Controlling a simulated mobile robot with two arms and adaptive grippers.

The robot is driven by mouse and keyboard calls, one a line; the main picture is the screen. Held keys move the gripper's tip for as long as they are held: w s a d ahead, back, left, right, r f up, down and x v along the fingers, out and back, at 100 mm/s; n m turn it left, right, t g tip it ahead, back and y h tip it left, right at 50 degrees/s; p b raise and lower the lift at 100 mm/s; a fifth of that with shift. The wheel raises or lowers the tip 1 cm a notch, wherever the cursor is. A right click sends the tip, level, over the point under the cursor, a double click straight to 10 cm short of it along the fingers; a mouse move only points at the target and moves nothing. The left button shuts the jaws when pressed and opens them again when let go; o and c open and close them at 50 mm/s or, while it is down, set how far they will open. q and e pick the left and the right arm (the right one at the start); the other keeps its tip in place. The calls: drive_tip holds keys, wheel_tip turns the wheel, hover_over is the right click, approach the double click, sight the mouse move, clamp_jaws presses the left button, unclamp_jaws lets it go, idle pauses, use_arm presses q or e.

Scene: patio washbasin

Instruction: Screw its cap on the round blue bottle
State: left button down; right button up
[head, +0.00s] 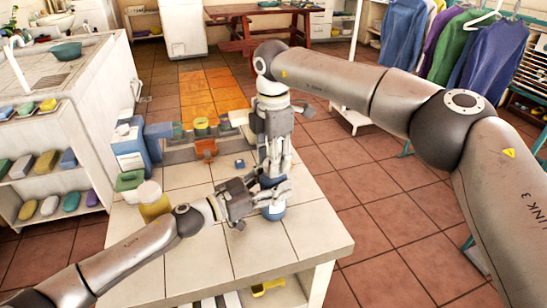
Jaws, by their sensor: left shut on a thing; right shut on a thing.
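The round blue bottle (273,213) stands near the right side of the tiled counter, with its rounded blue lower part showing. My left gripper (275,194) reaches in from the left, low down, and is shut on the bottle. My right gripper (273,172) points straight down over the bottle and is shut on a dark blue cap (268,181) at the bottle's top. The fingers of both grippers hide much of the bottle's upper part, so I cannot tell whether the cap sits on the thread.
A yellow jar with a pale lid (153,203) and a green-topped container (129,183) stand at the counter's left. A blue jug (131,152) and several bottles stand behind. A small blue piece (240,163) lies near my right gripper. The counter's front (255,245) is clear.

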drive_tip(key=m, duration=1.1)
drive_tip(key=o, duration=0.6)
drive_tip(key=shift+r, duration=2.25)
